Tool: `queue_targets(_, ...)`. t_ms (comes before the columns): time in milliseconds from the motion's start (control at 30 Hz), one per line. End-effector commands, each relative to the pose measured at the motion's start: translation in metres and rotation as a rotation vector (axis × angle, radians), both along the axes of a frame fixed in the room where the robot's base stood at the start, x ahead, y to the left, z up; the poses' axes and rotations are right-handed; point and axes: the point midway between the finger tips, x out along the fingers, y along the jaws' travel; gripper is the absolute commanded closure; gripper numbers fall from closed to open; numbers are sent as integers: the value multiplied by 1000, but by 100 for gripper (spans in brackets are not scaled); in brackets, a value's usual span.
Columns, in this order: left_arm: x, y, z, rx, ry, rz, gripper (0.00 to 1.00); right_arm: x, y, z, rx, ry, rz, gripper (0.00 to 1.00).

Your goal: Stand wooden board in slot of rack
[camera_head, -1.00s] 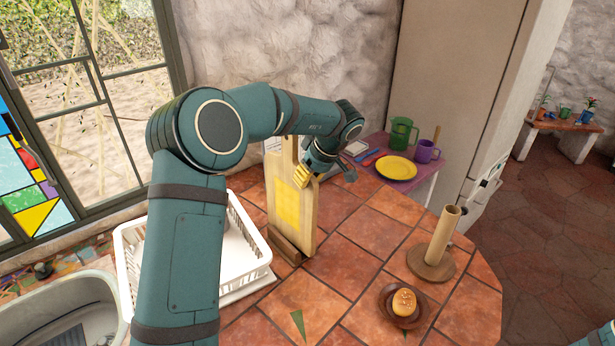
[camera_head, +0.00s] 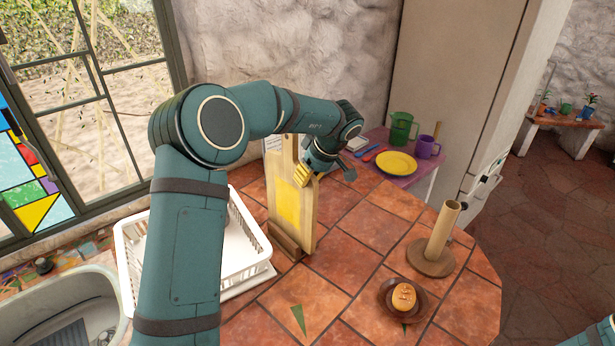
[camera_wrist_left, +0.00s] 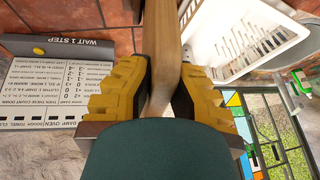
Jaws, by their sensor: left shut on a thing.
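The wooden board (camera_head: 281,200) stands about upright on the tiled counter, with a yellow patch on its face. Its lower end meets the dark brown rack (camera_head: 284,241); I cannot tell how deep it sits in the slot. My left gripper (camera_head: 302,177) is shut on the board's upper part from the right side. In the left wrist view, the yellow fingers (camera_wrist_left: 160,85) close on both sides of the board's narrow wooden part (camera_wrist_left: 162,35). My right gripper is not in view.
A white dish rack (camera_head: 262,268) stands left of the board, partly behind my left arm. A wooden paper-roll holder (camera_head: 441,235) and a bread roll on a brown plate (camera_head: 403,297) are at the right. Tiles between them are clear. A sign (camera_wrist_left: 55,85) shows in the wrist view.

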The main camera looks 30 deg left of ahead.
Motion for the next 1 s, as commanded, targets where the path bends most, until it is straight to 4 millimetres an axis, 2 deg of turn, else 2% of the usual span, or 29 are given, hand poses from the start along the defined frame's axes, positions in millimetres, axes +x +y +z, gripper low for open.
queue_targets(1000, 1, 1, -15, 1, -3, 0, 100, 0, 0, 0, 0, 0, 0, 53)
